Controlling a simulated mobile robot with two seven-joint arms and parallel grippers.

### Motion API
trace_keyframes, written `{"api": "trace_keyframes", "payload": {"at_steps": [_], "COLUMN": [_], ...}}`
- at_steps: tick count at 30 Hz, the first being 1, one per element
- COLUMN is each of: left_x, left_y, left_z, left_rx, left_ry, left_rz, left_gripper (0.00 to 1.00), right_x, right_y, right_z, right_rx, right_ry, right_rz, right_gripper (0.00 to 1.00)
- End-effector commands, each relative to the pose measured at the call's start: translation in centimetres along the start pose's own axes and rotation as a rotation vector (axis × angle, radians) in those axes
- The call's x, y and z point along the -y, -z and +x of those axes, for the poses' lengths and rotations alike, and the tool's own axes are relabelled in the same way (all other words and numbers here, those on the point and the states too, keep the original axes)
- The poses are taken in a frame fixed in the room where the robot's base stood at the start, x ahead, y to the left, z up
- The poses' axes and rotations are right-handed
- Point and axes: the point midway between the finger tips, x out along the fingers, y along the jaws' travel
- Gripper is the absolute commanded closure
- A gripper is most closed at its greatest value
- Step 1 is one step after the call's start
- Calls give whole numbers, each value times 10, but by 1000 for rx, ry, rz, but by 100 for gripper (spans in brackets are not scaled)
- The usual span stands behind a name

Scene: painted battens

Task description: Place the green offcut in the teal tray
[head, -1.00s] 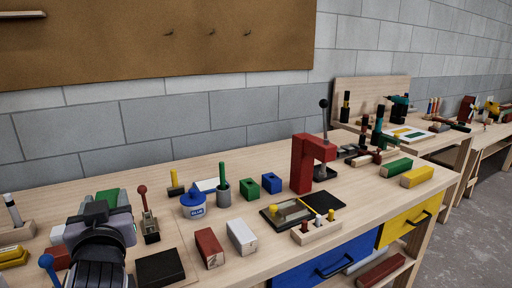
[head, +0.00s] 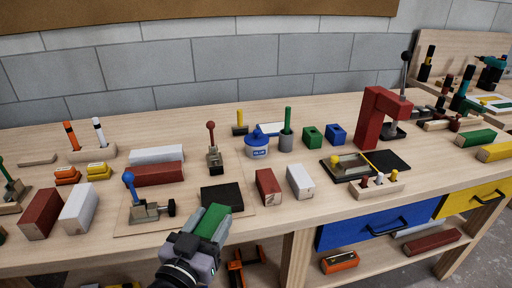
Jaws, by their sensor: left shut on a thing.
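The green offcut (head: 213,222) is a short green block near the bottom middle of the head view. My left gripper (head: 204,236) is shut on it and holds it by the bench's front edge, just in front of a black square pad (head: 222,197). The gripper hides the lower end of the offcut. Whether it touches the bench cannot be told. I see no teal tray in this view. My right gripper is not in view.
Red and white battens (head: 268,186) stand right of the pad. A glue tub (head: 257,146) and a red press (head: 379,117) stand farther back. Bare bench lies between the battens and the glue tub.

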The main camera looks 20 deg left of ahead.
Motion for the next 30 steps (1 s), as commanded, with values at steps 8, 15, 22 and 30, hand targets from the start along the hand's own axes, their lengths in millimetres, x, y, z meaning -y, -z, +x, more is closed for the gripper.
{"api": "trace_keyframes", "payload": {"at_steps": [8, 15, 22, 30], "left_x": [11, 41, 70, 89], "left_y": [18, 68, 121, 158], "left_z": [19, 56, 74, 76], "left_rx": [-8, -12, -11, -3], "left_ry": [62, 235, 407, 531], "left_rz": [-1, -3, -3, -1], "left_gripper": [80, 80, 80, 80], "right_x": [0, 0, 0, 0], "right_y": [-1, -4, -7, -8], "right_z": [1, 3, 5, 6], "right_rx": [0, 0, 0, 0], "right_ry": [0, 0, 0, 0], "right_rz": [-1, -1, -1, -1], "right_gripper": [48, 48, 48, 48]}}
